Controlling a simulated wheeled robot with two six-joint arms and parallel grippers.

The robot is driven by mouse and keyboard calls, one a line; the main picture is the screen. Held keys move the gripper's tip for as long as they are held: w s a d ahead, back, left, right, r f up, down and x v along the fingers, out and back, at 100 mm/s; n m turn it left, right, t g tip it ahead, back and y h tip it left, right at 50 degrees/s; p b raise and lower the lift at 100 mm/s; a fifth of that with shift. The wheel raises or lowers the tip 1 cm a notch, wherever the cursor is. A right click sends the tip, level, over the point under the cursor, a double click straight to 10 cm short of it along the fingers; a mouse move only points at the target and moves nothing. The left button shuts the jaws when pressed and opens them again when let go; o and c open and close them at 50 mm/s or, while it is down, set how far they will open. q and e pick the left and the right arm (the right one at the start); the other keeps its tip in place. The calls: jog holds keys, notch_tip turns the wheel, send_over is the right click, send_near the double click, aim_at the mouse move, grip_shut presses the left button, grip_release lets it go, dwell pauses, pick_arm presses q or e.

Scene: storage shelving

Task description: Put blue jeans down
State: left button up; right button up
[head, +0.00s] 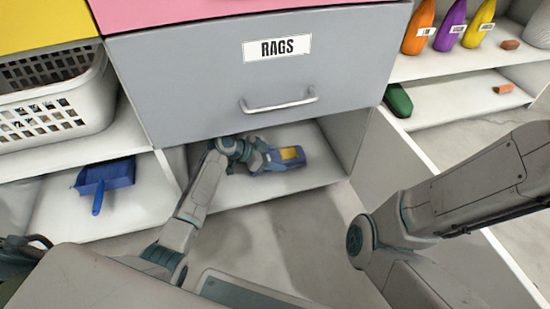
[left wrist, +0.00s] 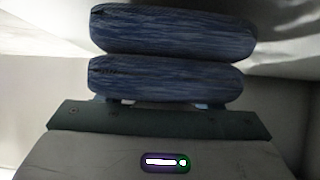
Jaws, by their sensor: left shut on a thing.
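In the left wrist view the jeans (left wrist: 170,30) fill the upper middle as two stacked blue rolls, right in front of the gripper. My left gripper (head: 263,158) reaches into this compartment and is shut on the jeans. Its fingertips are mostly hidden by the jeans in the left wrist view. I cannot tell whether the jeans touch the shelf floor. My right arm shows at the right, but its gripper is out of view.
The grey drawer (head: 200,75) labelled RAGS hangs directly above the compartment (head: 240,198), whose side walls are close. A blue dustpan (head: 105,175) lies on the left shelf below a white basket (head: 60,122). Bottles (head: 450,25) and a green object (head: 398,100) are at right.

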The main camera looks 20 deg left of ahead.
pick_arm(q)
jog(key=shift+f+b, duration=0.45)
jog(key=shift+f, duration=0.1)
jog(key=o, duration=1.4)
